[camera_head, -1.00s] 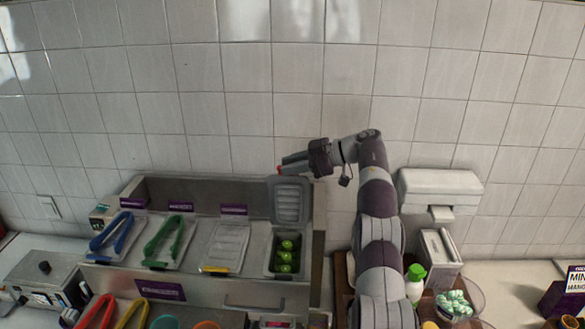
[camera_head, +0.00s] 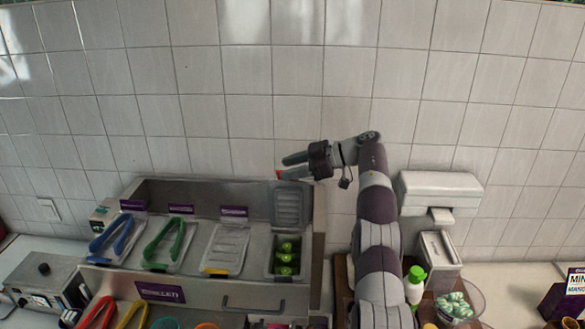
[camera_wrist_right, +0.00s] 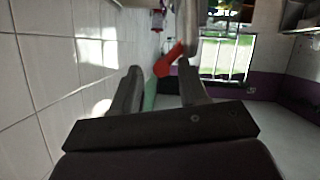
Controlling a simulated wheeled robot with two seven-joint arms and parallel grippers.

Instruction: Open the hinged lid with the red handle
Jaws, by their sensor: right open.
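The hinged lid with the red handle (camera_head: 290,206) stands upright, swung open at the back of the rightmost topping bin (camera_head: 270,256). Green round items show in that bin. The lid's red handle (camera_head: 278,174) is at its upper left edge, close to the fingertips of my right gripper (camera_head: 282,167). My right gripper is open, its two fingers apart and pointing left. In the right wrist view the red handle (camera_wrist_right: 168,60) shows just beyond the fingertips, nearer the right finger; I cannot tell whether they touch. My left gripper is not in view.
A closed clear lid with a yellow handle (camera_head: 224,248) is left of the open bin. Green tongs (camera_head: 165,240) and blue tongs (camera_head: 110,237) lie farther left. A green-capped bottle (camera_head: 415,285) stands right of my arm. The tiled wall is close behind.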

